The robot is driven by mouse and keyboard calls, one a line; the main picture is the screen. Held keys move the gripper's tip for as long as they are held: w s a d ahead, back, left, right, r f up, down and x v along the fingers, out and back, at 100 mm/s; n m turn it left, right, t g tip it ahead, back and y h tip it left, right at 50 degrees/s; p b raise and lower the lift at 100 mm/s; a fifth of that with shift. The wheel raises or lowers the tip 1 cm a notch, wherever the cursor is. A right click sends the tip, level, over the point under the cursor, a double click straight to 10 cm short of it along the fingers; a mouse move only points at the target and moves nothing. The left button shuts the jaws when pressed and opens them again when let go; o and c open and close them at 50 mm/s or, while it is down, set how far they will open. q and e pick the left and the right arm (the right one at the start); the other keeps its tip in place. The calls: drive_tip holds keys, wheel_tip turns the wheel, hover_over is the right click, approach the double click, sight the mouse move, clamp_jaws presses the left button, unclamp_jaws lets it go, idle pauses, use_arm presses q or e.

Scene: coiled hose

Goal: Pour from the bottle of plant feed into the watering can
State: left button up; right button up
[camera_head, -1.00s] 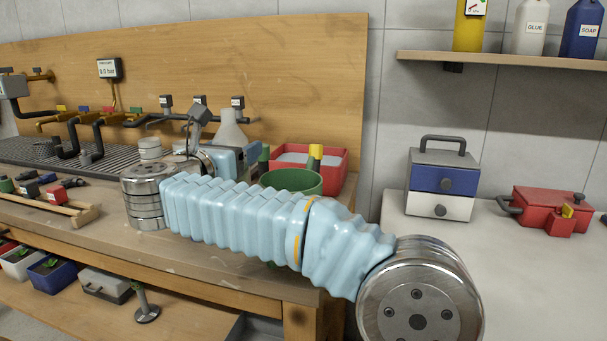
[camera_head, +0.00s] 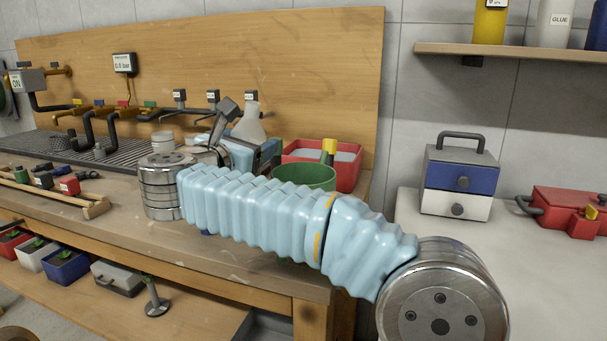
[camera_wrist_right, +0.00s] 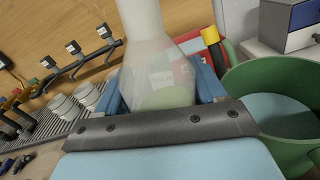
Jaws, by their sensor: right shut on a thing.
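A pale, translucent bottle (camera_head: 250,122) with a wide base and narrow neck is at the back of the bench. In the right wrist view the bottle (camera_wrist_right: 155,75) stands between my blue fingers, its small label too blurred to read. My right gripper (camera_head: 236,148) is shut on it; my own arm hides part of the hand. A green, round, open vessel (camera_head: 305,173), apparently the watering can, is right of the gripper. Its rim and pale blue inside show in the right wrist view (camera_wrist_right: 240,85); I see no spout. My left gripper is not in view.
A red tub (camera_head: 347,178) and a yellow-topped thing (camera_head: 329,147) stand behind the green vessel. Valves and pipes (camera_head: 95,115) line the left. A blue and white drawer box (camera_head: 457,184) and a red toolbox (camera_head: 565,210) are on the right counter.

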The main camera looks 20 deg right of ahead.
drive_tip(key=shift+s+d+r+m, duration=0.15)
drive_tip(key=shift+r+m, duration=0.1)
drive_tip(key=shift+m, duration=0.55)
drive_tip(key=shift+s+d+r+m, duration=0.15)
drive_tip(key=shift+d+r+m, duration=0.2)
drive_tip(key=shift+m, duration=0.45)
drive_tip(key=shift+s+d+r+m, duration=0.15)
drive_tip(key=shift+r+m, duration=0.25)
drive_tip(key=shift+m, duration=0.4)
drive_tip(key=shift+w+a+f+m, duration=0.1)
drive_tip(key=shift+f+m, duration=0.2)
drive_tip(key=shift+m, duration=0.7)
drive_tip(key=shift+a+f+m, duration=0.1)
drive_tip(key=shift+m, duration=0.2)
drive_tip(key=shift+w+a+f+m, duration=0.15)
drive_tip(key=shift+m, duration=0.35)
drive_tip(key=shift+w+a+f+m+b, duration=0.1)
drive_tip(key=shift+a+f+m+b, duration=0.1)
drive_tip(key=shift+f+m+b, duration=0.55)
idle(0.5)
drive_tip(key=shift+w+a+r+m+p, duration=0.1)
drive_tip(key=shift+r+m+p, duration=0.25)
drive_tip(key=shift+m+p, duration=0.7)
idle(1.5)
